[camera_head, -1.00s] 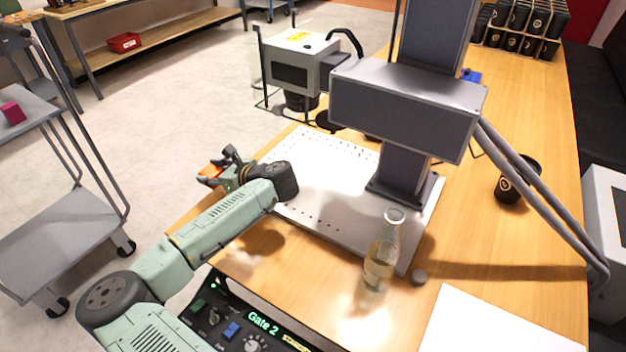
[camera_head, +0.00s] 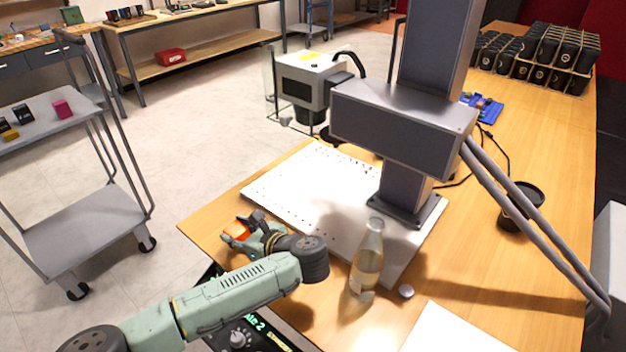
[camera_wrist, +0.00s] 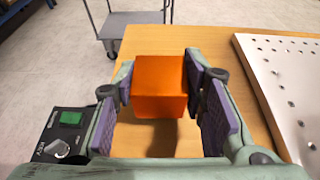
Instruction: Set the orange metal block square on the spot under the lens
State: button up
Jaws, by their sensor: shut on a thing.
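The orange metal block (camera_wrist: 160,88) is held between the two finger pads of my gripper (camera_wrist: 162,95) in the wrist view. In the head view the block (camera_head: 238,231) shows as a small orange patch, partly hidden by my gripper (camera_head: 243,233). My gripper is shut on it, over the table's left part and left of the white perforated plate (camera_head: 305,185). The laser head with its dark lens (camera_head: 310,115) hangs beyond the plate's far edge in the picture. The spot under the lens is not clear to see.
A glass bottle (camera_head: 367,262) stands at the plate's near right edge, by a small grey cap (camera_head: 405,291). The thick column (camera_head: 405,190) rises from the plate's right side. A control box (camera_wrist: 66,130) is at the table's near edge. The plate's middle is bare.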

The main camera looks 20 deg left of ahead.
aim_at(313, 186)
jog(key=w+d, duration=0.3)
jog(key=w, duration=0.6)
jog(key=w+d, duration=0.3)
jog(key=w, duration=0.5)
jog(key=w+d, duration=0.3)
jog(key=w, duration=0.6)
jog(key=shift+w+d, duration=0.35)
jog(key=shift+d, duration=0.05)
jog(key=shift+s+a+f, duration=0.1)
jog(key=shift+a+f, duration=0.05)
jog(key=shift+f, duration=0.1)
jog(key=shift+f, duration=0.15)
jog(key=o, duration=1.4)
jog(key=shift+c, duration=0.2)
